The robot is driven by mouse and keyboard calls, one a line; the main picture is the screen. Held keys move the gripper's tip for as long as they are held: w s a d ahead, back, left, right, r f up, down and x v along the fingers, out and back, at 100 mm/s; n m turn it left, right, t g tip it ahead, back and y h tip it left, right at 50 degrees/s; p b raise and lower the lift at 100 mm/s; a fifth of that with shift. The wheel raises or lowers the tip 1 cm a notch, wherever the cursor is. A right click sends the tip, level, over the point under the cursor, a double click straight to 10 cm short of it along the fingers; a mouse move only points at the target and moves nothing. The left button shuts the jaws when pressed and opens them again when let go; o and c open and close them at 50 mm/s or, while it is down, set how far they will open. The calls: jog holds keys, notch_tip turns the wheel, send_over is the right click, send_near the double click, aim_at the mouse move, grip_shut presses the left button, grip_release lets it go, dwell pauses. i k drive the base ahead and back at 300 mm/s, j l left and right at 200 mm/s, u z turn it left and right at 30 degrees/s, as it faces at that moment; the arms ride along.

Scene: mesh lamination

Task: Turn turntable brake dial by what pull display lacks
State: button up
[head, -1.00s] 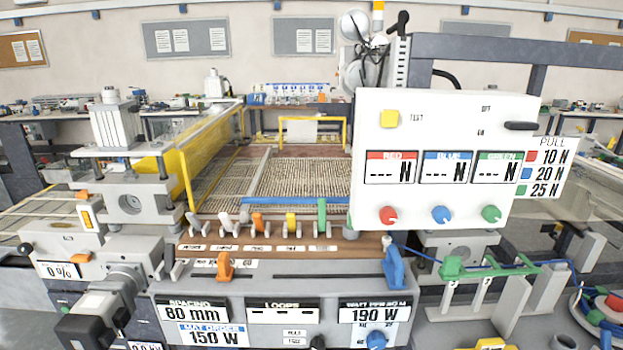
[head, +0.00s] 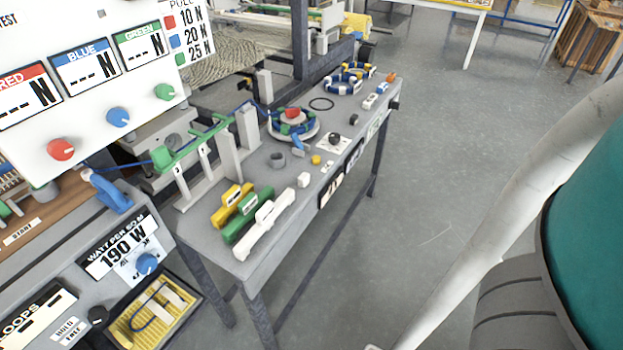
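The white pull display panel (head: 60,110) is at the upper left of the head view. Its red readout (head: 28,93), blue readout (head: 86,70) and green readout (head: 139,45) each show dashes before N. Below them are a red dial (head: 61,149), a blue dial (head: 118,117) and a green dial (head: 164,92). The PULL card (head: 190,40) behind it lists red 10 N, blue 20 N and green 25 N. A round turntable (head: 308,133) with blue and green parts and a red top stands on the grey side table. My gripper is out of view.
The grey side table (head: 262,165) holds yellow, green and white handled blocks (head: 265,228), a green-topped guide (head: 190,145) and small loose parts. A yellow tray (head: 150,315) sits below left. Open grey floor (head: 450,130) lies to the right.

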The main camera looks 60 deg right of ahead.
aim_at(334, 138)
jog(key=z, duration=1.3)
